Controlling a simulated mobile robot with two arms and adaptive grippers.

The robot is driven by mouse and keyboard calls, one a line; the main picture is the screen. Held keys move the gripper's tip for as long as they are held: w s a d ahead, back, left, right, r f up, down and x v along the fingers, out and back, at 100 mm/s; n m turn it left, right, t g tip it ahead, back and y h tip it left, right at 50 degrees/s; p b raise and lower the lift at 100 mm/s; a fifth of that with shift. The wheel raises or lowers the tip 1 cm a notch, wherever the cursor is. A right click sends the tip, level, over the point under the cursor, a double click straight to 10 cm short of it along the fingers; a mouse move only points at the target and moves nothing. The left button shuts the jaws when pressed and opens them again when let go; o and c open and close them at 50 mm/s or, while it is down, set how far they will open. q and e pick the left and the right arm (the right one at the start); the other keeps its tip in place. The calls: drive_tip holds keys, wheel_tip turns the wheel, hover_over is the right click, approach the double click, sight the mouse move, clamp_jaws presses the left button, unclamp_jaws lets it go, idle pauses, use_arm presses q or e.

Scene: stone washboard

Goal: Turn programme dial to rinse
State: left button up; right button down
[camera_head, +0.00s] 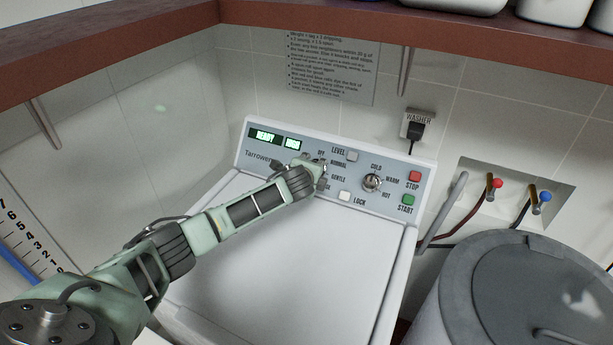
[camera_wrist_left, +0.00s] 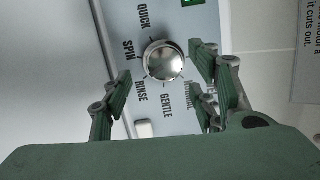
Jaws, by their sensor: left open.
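The programme dial (camera_wrist_left: 164,60) is a round silver knob on the washer's light control panel, seen in the left wrist view. Labels QUICK, SPIN, RINSE (camera_wrist_left: 141,91), GENTLE and a partly covered one ring it. I cannot tell which label the dial points to. My left gripper (camera_wrist_left: 160,72) is open, with green fingers on either side of the dial. I see gaps between fingers and knob, but cannot tell the depth between them. In the head view my left gripper (camera_head: 315,170) is at the panel and hides the dial. My right gripper is not in view.
The panel also has a second knob (camera_head: 372,183), a red STOP button (camera_head: 415,176), a green START button (camera_head: 408,200) and a display (camera_head: 265,136) reading READY. The white washer top (camera_head: 300,255) is clear. A grey lidded bin (camera_head: 520,290) stands right; a shelf (camera_head: 420,15) hangs above.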

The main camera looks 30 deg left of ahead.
use_arm(q)
drive_tip(key=v, duration=0.7)
drive_tip(key=shift+s, duration=0.25)
drive_tip(key=shift+w+a+f+n+g+h+b, duration=0.25)
drive_tip(key=shift+w+a+f+n+h+b, duration=0.9)
drive_tip(key=shift+n, duration=3.7)
drive_tip(key=shift+w+d+f+n+g+h+b, duration=0.1)
drive_tip(key=shift+w+f+n+g+h+b, duration=0.3)
drive_tip(key=shift+w+n+b, duration=3.05)
drive_tip(key=shift+w+a+f+n+g+h+p, duration=0.15)
drive_tip(key=shift+w+a+f+n+h, duration=0.55)
drive_tip(key=shift+n, duration=5.5)
drive_tip(key=shift+s+f, duration=0.15)
drive_tip(key=shift+c, duration=0.6)
